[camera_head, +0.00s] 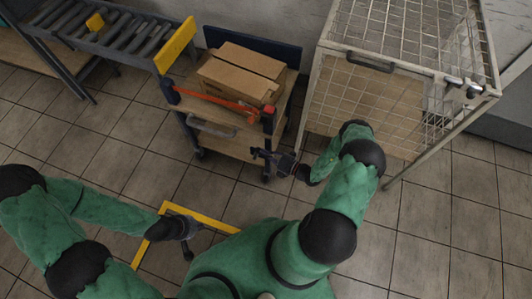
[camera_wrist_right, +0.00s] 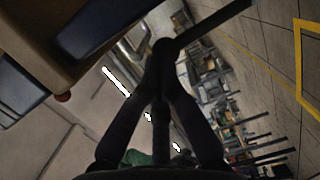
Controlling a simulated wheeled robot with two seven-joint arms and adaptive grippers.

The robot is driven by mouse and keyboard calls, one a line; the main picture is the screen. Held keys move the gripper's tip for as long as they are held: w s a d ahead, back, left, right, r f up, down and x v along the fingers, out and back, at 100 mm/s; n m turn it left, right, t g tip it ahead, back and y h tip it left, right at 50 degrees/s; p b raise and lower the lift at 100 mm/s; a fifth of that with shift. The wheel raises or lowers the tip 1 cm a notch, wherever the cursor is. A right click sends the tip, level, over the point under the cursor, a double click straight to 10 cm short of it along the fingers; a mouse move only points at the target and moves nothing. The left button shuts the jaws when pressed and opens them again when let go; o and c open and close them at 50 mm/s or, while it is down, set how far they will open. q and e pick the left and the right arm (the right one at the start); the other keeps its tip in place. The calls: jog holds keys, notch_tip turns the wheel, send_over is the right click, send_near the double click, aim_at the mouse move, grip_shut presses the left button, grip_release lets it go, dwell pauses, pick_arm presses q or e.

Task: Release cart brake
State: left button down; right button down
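The cart (camera_head: 222,143) stands at the upper middle of the head view, with wooden shelves, dark corner posts and a grey handle (camera_head: 211,127) on its near side. An orange-red bar (camera_head: 222,101) runs along its top near edge. I cannot make out which part is the brake. My right gripper (camera_head: 257,153) is at the cart's near right corner, low beside the post. In the right wrist view its fingers (camera_wrist_right: 164,50) come together at the tips, by a dark bar (camera_wrist_right: 215,24); contact is unclear. My left gripper (camera_head: 190,238) is over the floor, away from the cart; its opening is unclear.
Cardboard boxes (camera_head: 240,74) lie on the cart. A wire cage (camera_head: 400,75) stands close on the right. A roller conveyor (camera_head: 115,32) with a yellow end plate (camera_head: 176,45) is at the upper left. Yellow tape (camera_head: 205,219) marks the open tiled floor in front.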

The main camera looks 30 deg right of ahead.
aim_at(259, 150)
jog(key=shift+w+r, duration=0.1)
jog(key=shift+r, duration=0.05)
jog(key=w+a+r+g+h+p, duration=0.1)
jog(key=w+a+g+p, duration=0.1)
jog(key=p, duration=0.2)
jog(key=shift+r+p, duration=0.1)
jog(key=shift+p, duration=0.25)
jog(key=shift+w+a+n+g+h+p, duration=0.2)
jog(key=shift+w+a+g+h+p, duration=0.2)
jog(key=shift+w+a+g+p, duration=0.35)
jog(key=shift+w+a+n+g+h+p, duration=0.2)
jog(key=shift+w+a+g+h+p, duration=0.25)
jog(key=shift+w+a+p, duration=0.45)
jog(key=shift+w+d, duration=0.15)
jog(key=shift+w, duration=0.05)
